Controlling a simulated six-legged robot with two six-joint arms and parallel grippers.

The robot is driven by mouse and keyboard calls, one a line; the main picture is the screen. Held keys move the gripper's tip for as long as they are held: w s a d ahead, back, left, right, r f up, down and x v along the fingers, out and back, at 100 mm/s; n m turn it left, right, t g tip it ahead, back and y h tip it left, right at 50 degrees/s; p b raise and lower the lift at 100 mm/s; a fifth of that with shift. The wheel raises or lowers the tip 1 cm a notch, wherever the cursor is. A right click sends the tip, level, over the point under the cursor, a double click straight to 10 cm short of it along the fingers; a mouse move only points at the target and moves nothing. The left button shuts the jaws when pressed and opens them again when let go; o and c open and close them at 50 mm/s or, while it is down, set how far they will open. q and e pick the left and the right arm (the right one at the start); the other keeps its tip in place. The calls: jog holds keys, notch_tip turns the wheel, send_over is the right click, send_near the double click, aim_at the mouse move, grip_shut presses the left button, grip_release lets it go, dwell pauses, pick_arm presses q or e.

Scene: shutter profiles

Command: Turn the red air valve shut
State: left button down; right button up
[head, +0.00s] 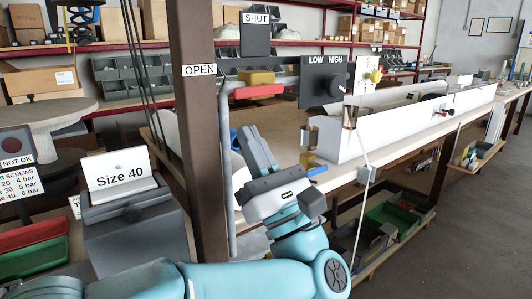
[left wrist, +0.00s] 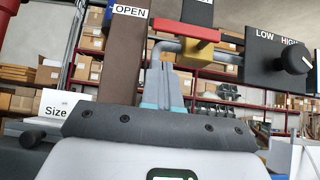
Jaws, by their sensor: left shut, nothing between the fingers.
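The air valve's red lever (head: 258,91) lies level on the grey pipe, its free end toward the OPEN label (head: 199,70) on the brown post. Its yellow body (head: 256,77) is just behind. The SHUT label (head: 256,18) is on a dark plate above. My left gripper (head: 244,130) is below the lever, pointing up, with its fingers together and empty. In the left wrist view the red lever (left wrist: 187,29) is just above the fingertips (left wrist: 164,64), seemingly apart from them. My right gripper is not in view.
The brown post (head: 205,150) stands left of my gripper and the grey pipe (head: 226,170) runs down beside it. A LOW/HIGH knob panel (head: 326,82) is right of the valve. A Size 40 box (head: 130,200) stands at left. A long white trough (head: 400,125) lies on the bench.

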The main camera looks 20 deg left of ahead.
aim_at(254, 89)
pick_arm(q)
notch_tip(254, 89, up, 4)
jog(key=shift+d+f+p, duration=0.1)
jog(key=shift+f+p, duration=0.15)
jog(key=shift+p, duration=0.15)
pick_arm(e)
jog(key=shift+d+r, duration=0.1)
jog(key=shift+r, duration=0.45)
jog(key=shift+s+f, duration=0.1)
pick_arm(q)
jog(key=shift+s+r+m+t+h+b, duration=0.2)
jog(key=shift+m+t+h+b, duration=0.35)
jog(key=shift+m, duration=0.45)
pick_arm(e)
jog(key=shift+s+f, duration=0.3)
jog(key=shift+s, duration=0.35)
